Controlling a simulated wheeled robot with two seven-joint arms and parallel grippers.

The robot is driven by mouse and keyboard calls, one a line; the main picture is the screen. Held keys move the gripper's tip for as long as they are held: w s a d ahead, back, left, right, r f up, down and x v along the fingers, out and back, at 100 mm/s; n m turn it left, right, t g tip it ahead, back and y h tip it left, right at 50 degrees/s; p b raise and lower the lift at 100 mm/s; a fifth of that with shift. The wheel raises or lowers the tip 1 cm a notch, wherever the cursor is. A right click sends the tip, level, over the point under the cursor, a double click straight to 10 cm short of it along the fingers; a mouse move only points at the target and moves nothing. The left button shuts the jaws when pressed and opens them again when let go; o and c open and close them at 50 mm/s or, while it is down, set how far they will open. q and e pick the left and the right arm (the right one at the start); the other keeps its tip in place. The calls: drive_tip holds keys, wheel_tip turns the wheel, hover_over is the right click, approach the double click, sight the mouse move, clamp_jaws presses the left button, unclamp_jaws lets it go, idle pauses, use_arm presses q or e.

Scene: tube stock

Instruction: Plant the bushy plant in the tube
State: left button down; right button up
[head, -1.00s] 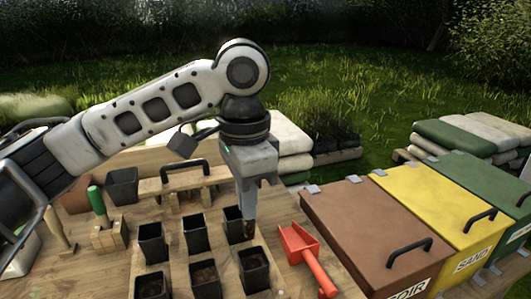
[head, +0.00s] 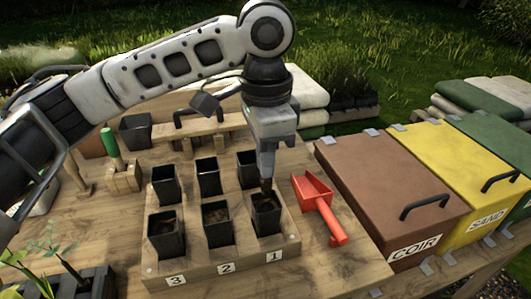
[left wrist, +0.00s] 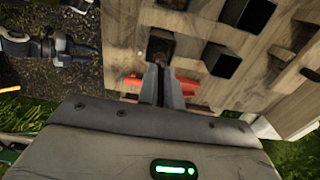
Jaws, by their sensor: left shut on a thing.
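My left gripper (head: 267,172) points straight down over the front-right tube marked 1. It is shut on a small dark brown thing (head: 267,186), whose lower end is at the tube's mouth; I cannot tell what it is. The tube (head: 266,220) is a black square pot with brown soil in it. In the left wrist view, the fingers (left wrist: 163,76) are close together by a soil-filled pot (left wrist: 160,50). Leafy green plants (head: 42,268) show at the lower left in the head view; I cannot tell which is bushy.
The wooden rack (head: 195,270) holds several black pots; the front row, marked 1 to 3, holds soil. A red scoop (head: 318,205) lies just right of the rack. A brown COIR bin (head: 385,185) and yellow SAND bin (head: 465,165) stand farther right. A green-handled tool (head: 111,143) stands left.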

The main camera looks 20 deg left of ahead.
use_arm(q)
drive_tip(key=shift+f+p, duration=0.3)
drive_tip(key=shift+f, duration=1.25)
drive_tip(key=shift+p, duration=0.45)
drive_tip(key=shift+p, duration=0.6)
drive_tip(key=shift+f, duration=0.2)
